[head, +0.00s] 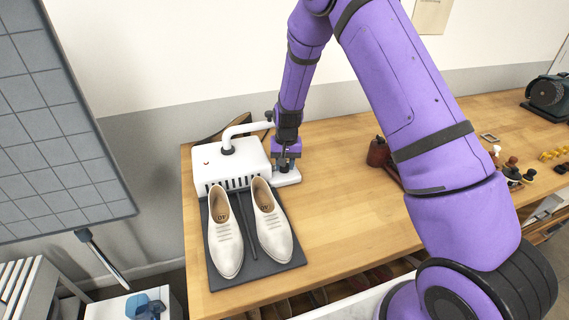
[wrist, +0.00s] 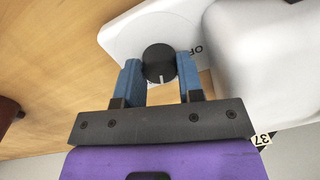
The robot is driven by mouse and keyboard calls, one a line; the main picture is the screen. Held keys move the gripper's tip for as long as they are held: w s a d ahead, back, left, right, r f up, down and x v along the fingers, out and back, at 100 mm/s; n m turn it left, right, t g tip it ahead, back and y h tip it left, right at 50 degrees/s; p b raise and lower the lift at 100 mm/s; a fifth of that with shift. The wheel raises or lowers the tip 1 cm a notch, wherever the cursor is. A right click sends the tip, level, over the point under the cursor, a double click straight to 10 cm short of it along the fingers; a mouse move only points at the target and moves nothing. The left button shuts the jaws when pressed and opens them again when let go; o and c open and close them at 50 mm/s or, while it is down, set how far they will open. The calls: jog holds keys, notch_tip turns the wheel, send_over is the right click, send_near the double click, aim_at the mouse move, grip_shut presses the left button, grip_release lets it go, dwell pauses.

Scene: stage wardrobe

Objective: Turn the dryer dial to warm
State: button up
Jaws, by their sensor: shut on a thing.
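The white shoe dryer (head: 225,168) stands at the back left of the bench, with a bent white pipe on top. It also fills the right of the wrist view (wrist: 275,60). A white panel (wrist: 120,35) juts from its side and carries the round black dial (wrist: 160,58). The dial's white pointer line faces toward my gripper's palm. Letters reading "OF" show on the panel right of the dial, partly hidden. No warm mark is visible. My gripper (head: 285,163) points down over the panel, its blue fingers (wrist: 159,76) shut on the dial from both sides.
Two cream shoes (head: 224,245) rest on a dark mat (head: 285,272) in front of the dryer. A reddish-brown bottle (head: 377,153) stands to the right, near my arm. The bench (head: 340,215) between them is clear.

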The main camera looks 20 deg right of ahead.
jog(key=shift+m, duration=0.5)
jog(key=o, duration=0.9)
jog(key=r, duration=1)
jog(key=shift+s+d+r, duration=0.1)
jog(key=shift+d+r, duration=0.2)
jog(key=shift+r, duration=0.1)
